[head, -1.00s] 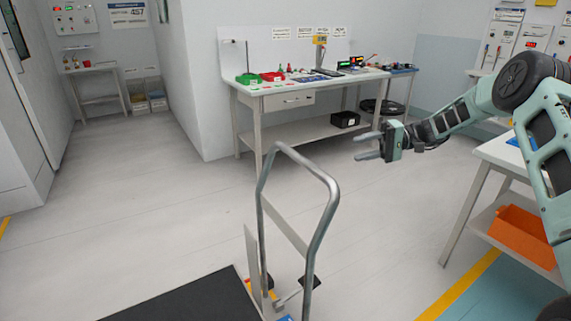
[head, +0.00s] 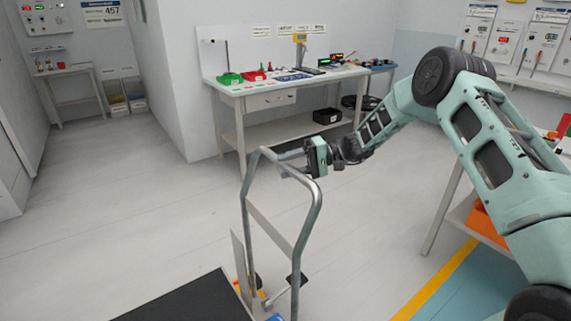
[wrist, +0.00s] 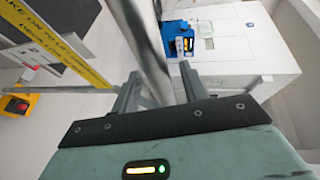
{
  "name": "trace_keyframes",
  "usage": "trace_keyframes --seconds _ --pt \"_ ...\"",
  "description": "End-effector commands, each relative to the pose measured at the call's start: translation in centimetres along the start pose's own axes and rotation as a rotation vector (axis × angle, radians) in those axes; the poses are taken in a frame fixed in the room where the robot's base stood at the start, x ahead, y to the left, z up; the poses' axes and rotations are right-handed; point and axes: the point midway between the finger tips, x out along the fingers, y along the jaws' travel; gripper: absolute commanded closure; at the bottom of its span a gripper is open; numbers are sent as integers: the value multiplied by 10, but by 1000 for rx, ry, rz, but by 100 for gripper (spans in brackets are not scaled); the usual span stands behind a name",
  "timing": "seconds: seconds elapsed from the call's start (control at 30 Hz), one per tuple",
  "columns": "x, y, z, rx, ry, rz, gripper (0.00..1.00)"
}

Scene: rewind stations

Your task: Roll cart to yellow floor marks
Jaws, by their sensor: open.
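The cart has a tall grey tube handle (head: 310,215) and a dark flat deck (head: 190,302), partly cut off at the bottom of the head view. My gripper (head: 286,161) is at the top of the handle, its fingers reaching left across it. In the wrist view the two fingers of my gripper (wrist: 160,92) stand apart, with the handle tube (wrist: 148,50) running between them. The jaws are not closed on it. A yellow floor stripe (head: 436,280) borders a teal floor area at the right; whether it belongs to the named marks I cannot tell.
A workbench (head: 262,86) with red and green trays stands behind the cart. A second table, with an orange bin (head: 487,224) below it, is at the right, behind my arm. Grey floor (head: 120,215) left of the cart is clear.

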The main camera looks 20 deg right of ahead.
Motion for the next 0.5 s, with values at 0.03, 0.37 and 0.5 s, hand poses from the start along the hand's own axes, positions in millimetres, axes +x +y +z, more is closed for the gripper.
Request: trace_keyframes --seconds 0.03,0.37,0.5 --pt "5 -1 0 1 -1 0 56" --pt "12 1 0 1 1 2 56" --pt "12 1 0 1 0 1 73"
